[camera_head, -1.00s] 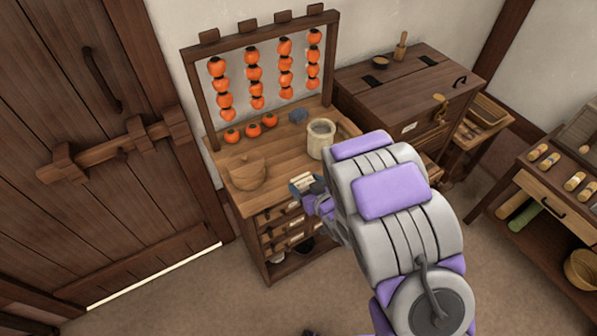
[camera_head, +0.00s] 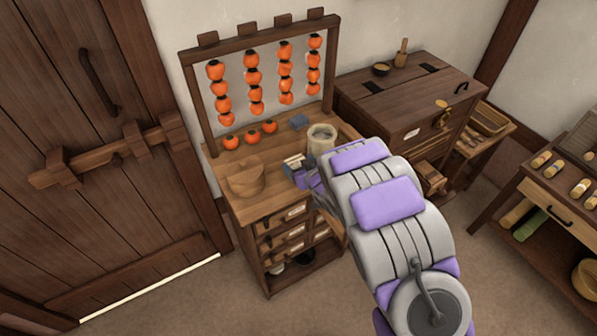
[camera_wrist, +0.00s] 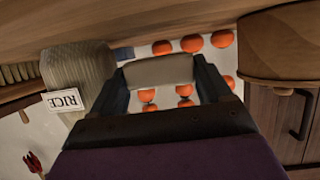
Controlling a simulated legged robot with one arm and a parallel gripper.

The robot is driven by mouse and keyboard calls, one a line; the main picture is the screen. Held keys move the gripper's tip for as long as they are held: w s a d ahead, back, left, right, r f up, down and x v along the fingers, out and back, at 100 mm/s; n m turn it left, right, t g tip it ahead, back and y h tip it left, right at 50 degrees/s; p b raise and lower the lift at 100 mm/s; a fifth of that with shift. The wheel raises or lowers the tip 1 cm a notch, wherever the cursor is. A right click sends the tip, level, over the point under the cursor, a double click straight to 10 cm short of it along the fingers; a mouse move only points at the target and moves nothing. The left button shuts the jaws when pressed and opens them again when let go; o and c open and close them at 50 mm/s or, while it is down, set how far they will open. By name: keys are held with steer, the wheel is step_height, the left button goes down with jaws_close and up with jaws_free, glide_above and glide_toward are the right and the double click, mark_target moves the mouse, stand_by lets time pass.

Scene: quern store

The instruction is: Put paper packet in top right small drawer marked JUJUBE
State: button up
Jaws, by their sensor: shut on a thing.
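In the wrist view the packet (camera_wrist: 160,70) spans between the two dark fingers of my gripper (camera_wrist: 162,82). Small drawers with pale labels (camera_head: 296,210) are set in the bench front below my gripper. Their labels are too small to read, so I cannot tell which says JUJUBE. My arm partly hides the right column of drawers.
Orange fruits (camera_head: 252,138) lie and hang behind. A dark chest (camera_head: 400,95) stands right. The floor in front is open.

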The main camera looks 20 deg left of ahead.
step_height(320, 180, down, 3)
steer(key=shift+f+b, duration=0.1)
steer(key=shift+b, duration=0.3)
steer(key=o, duration=1)
steer(key=shift+c, duration=0.2)
steer(key=shift+d, duration=0.1)
steer(key=p+v, duration=0.2)
steer(key=v, duration=1)
